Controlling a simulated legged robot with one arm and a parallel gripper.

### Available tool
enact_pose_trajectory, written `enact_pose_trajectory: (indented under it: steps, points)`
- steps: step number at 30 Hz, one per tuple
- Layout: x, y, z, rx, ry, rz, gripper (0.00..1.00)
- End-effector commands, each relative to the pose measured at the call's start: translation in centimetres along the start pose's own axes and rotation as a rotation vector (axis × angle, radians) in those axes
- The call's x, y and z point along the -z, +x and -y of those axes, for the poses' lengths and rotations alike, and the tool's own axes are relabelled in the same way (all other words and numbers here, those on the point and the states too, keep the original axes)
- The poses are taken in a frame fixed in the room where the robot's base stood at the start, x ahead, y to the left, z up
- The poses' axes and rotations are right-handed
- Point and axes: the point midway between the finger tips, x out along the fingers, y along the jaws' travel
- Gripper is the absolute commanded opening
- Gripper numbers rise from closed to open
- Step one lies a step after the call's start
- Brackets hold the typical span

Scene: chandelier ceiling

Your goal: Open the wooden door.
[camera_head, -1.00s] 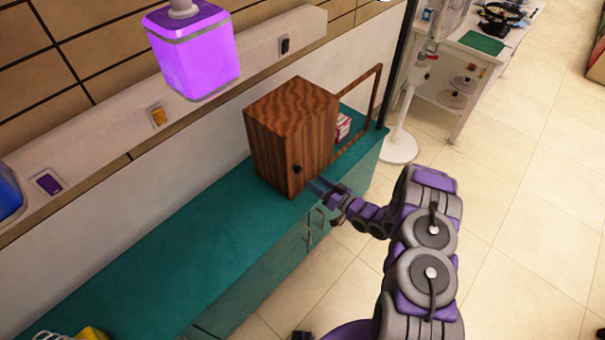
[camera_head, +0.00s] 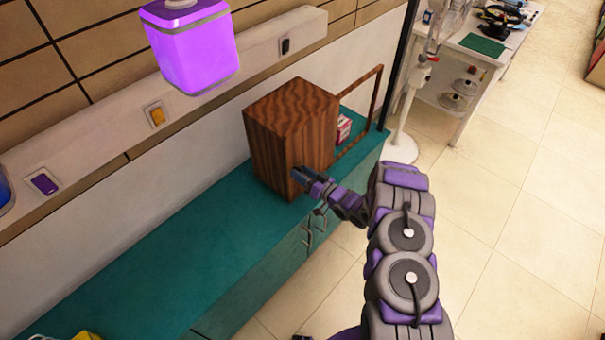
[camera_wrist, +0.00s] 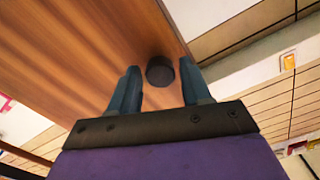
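A wooden cabinet (camera_head: 275,140) with dark striped grain stands on the teal counter. Its wooden door (camera_wrist: 95,60) fills the upper left of the wrist view and looks shut. A round dark knob (camera_wrist: 160,70) sits near the door's edge. My gripper (camera_wrist: 160,88) is open, with one finger on each side of the knob, and the knob shows in the gap near the fingertips. I cannot tell whether the fingers touch it. In the head view my gripper (camera_head: 298,176) is at the cabinet's front, hiding the knob.
A brown open frame (camera_head: 375,100) and a red-white box (camera_head: 344,128) stand right of the cabinet. A purple lantern (camera_head: 195,50) hangs above. A white desk (camera_head: 480,55) stands at back right.

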Motion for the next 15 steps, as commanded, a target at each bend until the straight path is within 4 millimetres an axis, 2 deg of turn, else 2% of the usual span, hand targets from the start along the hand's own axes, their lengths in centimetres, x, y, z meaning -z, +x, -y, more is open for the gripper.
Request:
enact_pose_trajectory:
  steps: [1,15]
  points:
    - [-0.01,-0.01,0.0,0.0,0.0,0.0,0.43]
    - [-0.03,-0.03,-0.03,-0.001,0.0,0.0,0.0]
